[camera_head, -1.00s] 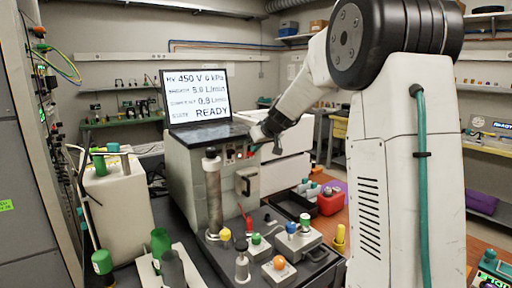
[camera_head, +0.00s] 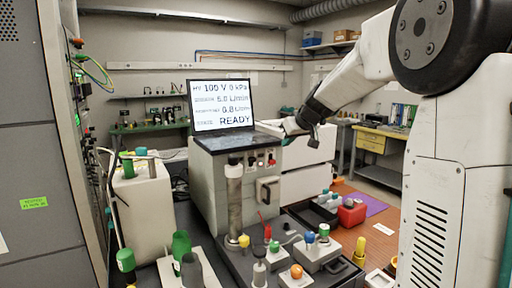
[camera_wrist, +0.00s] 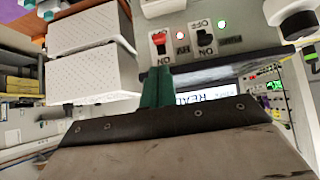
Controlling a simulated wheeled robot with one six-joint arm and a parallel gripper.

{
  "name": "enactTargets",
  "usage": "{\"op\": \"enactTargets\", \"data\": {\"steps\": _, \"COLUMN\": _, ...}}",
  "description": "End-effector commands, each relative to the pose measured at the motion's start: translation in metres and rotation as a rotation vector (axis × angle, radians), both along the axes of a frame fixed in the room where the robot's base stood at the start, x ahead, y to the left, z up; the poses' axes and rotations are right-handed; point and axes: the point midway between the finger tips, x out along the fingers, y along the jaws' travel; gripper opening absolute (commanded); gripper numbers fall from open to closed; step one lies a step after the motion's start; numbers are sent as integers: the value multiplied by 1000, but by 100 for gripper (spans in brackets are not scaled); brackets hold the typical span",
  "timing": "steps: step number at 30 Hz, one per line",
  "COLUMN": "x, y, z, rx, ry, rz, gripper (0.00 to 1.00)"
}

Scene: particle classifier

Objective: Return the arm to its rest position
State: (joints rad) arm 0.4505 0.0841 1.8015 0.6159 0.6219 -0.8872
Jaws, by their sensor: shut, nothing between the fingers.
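My arm reaches in from the right in the head view, and my gripper (camera_head: 291,137) hangs just right of the laptop, near the upper right of the grey instrument box (camera_head: 208,188). The gripper is shut and empty; its greenish fingers (camera_wrist: 157,88) show together in the wrist view. The wrist view faces the box's switch panel, with a red switch (camera_wrist: 160,44) and a black switch (camera_wrist: 206,40) close ahead of the fingers. The laptop screen (camera_head: 221,105) reads 100 V, 0 kPa and READY.
White boxes (camera_head: 308,150) stand behind and right of the instrument box. A metal column (camera_head: 234,200) stands before it. Coloured knobs, including an orange one (camera_head: 296,271), sit on the front bench. A red container (camera_head: 352,213) stands farther right. Open air lies above the white boxes.

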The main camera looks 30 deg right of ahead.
Motion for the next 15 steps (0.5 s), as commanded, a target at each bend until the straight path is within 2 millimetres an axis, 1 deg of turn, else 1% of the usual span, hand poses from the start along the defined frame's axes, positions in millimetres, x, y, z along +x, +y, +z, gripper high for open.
{"op": "enactTargets", "data": {"steps": 5, "x": 0, "y": 1, "z": 0, "rx": 4, "ry": 0, "rz": -2, "gripper": 0}}
{"op": "enactTargets", "data": {"steps": 8, "x": -2, "y": 5, "z": -2, "rx": 50, "ry": 19, "rz": -28, "gripper": 0}}
{"op": "enactTargets", "data": {"steps": 11, "x": -22, "y": 15, "z": -32, "rx": 129, "ry": 124, "rz": -63, "gripper": 0}}
{"op": "enactTargets", "data": {"steps": 12, "x": -37, "y": 22, "z": -42, "rx": 160, "ry": 174, "rz": -80, "gripper": 0}}
{"op": "enactTargets", "data": {"steps": 14, "x": -64, "y": 40, "z": -53, "rx": 196, "ry": 254, "rz": -97, "gripper": 0}}
{"op": "enactTargets", "data": {"steps": 15, "x": -83, "y": 55, "z": -60, "rx": 214, "ry": 307, "rz": -106, "gripper": 0}}
